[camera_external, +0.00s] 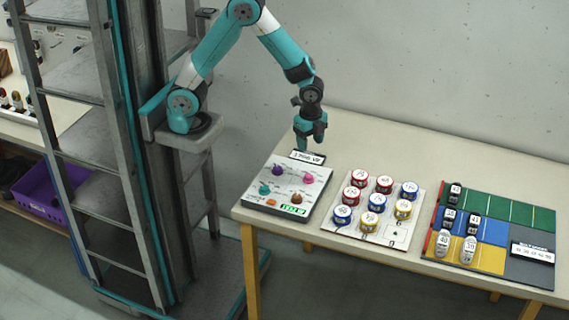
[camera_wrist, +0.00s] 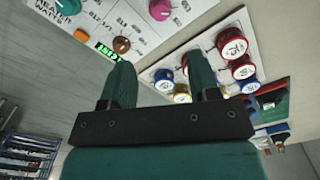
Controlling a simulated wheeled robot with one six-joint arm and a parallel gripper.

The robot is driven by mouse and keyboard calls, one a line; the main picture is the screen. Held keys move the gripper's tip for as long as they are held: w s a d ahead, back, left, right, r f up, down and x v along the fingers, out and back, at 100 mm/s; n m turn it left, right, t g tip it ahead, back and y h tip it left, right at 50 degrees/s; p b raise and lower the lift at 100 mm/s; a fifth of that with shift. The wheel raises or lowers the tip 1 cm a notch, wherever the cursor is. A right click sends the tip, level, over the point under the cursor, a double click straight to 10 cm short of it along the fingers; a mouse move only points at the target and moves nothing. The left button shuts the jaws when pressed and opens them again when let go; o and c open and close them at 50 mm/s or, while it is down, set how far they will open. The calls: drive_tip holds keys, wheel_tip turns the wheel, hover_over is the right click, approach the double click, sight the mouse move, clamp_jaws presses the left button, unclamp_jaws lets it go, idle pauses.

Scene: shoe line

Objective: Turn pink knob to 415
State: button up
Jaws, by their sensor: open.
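The pink knob (camera_external: 308,178) sits at the right of the grey control panel (camera_external: 318,190) on the table. In the wrist view the pink knob (camera_wrist: 160,9) shows at the top edge, partly cut off. My gripper (camera_external: 310,146) hangs pointing down above the back edge of the panel, behind and apart from the knob. In the wrist view my gripper (camera_wrist: 163,84) shows two separated fingers with nothing between them. The number setting of the pink knob is too small to read.
The panel also bears a purple knob (camera_external: 278,170), a teal knob (camera_external: 265,188), a brown knob (camera_external: 296,198), an orange button (camera_external: 271,203) and a green display (camera_external: 294,210). A board of round tins (camera_external: 393,234) and a coloured shoe board (camera_external: 497,260) lie to the right.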

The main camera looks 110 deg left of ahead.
sight(309, 175)
wheel_tip(309, 175, down, 13)
drive_tip(key=shift+r+p, duration=0.15)
drive_tip(key=shift+p, duration=0.35)
drive_tip(key=c, duration=0.9)
